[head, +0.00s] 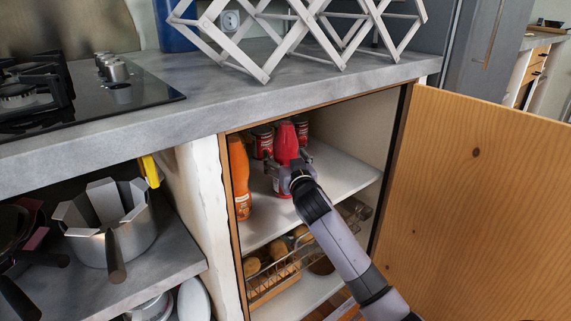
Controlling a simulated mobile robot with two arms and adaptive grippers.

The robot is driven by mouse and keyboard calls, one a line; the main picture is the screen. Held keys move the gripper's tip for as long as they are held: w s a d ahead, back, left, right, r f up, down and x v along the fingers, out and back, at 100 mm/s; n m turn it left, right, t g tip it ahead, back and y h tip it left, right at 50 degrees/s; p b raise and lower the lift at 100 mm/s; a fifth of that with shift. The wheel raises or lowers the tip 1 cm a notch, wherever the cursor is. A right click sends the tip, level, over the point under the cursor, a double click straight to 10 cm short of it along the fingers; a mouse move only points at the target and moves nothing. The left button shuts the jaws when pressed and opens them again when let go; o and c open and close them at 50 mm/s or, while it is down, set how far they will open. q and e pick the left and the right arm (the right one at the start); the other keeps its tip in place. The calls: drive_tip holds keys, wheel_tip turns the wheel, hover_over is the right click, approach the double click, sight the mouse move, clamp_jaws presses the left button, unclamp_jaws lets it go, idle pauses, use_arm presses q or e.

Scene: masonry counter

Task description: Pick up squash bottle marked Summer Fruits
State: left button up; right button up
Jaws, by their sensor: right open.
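A red bottle (286,139) stands on the upper shelf of the open cupboard. It looks like the squash bottle, but I cannot read its label. My right gripper (287,162) is open at this bottle, with its fingers spread on either side of its middle in the picture. The gripper hides part of the bottle, and I cannot tell whether they touch. My left gripper is not in view.
An orange bottle (239,178) stands left of the red one. Red cans (262,139) stand behind. The open wooden door (490,190) is on the right. A white lattice rack (300,30) sits on the counter (200,95).

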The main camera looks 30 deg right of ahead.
drive_tip(key=shift+c, duration=0.5)
clamp_jaws()
drive_tip(key=shift+r, duration=0.15)
idle(0.4)
